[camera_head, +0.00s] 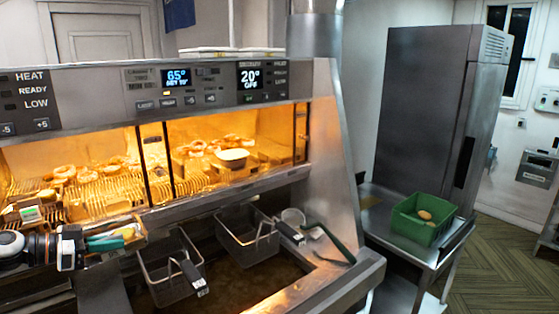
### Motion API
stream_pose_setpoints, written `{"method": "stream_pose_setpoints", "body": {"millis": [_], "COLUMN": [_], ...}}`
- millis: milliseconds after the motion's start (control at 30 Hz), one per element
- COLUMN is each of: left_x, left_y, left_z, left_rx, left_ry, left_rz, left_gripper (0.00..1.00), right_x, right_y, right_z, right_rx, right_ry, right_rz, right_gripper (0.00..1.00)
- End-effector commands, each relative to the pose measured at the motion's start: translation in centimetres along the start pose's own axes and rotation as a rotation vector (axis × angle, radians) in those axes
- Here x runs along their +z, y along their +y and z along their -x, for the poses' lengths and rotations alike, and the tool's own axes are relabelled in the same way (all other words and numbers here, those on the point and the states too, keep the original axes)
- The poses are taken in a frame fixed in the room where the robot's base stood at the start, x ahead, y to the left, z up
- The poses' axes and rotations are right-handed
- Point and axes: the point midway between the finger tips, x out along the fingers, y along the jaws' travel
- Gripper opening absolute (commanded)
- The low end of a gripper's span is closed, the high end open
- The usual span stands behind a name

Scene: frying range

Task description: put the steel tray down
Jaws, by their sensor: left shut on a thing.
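My left gripper (108,242) comes in from the left edge, in front of the lit warming shelf. It is shut on the steel tray (138,241), a small shallow tray with some orange-brown food in it. The tray is held at the front of the shelf, above and to the left of the fryer baskets. Part of the tray is hidden behind the gripper. I cannot tell whether the tray touches anything below it. My right gripper is not in view.
The warming shelf (225,187) holds fried rings and a white bowl (232,155). Two wire baskets (168,275) (240,226) hang in the fryer well. A green crate (407,218) stands on a steel side table (385,242) by the fridge.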

Motion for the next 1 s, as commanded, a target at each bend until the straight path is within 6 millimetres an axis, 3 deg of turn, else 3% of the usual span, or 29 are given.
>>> {"method": "stream_pose_setpoints", "body": {"millis": [200,400,1000], "left_x": [-0.1,-0.2,-0.7], "left_y": [-3.0,-5.6,-9.9], "left_z": [-5.2,-8.5,-11.9], "left_rx": [0.039,0.099,0.224], "left_ry": [-0.001,-0.002,-0.004], "left_rz": [0.01,0.026,0.07], "left_gripper": [0.0,0.0,0.0], "right_x": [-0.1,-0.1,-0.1], "right_y": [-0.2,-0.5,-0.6], "right_z": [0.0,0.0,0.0], "right_rx": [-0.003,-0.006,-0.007], "right_ry": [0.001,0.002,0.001], "right_rz": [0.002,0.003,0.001], "right_gripper": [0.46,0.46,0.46]}}
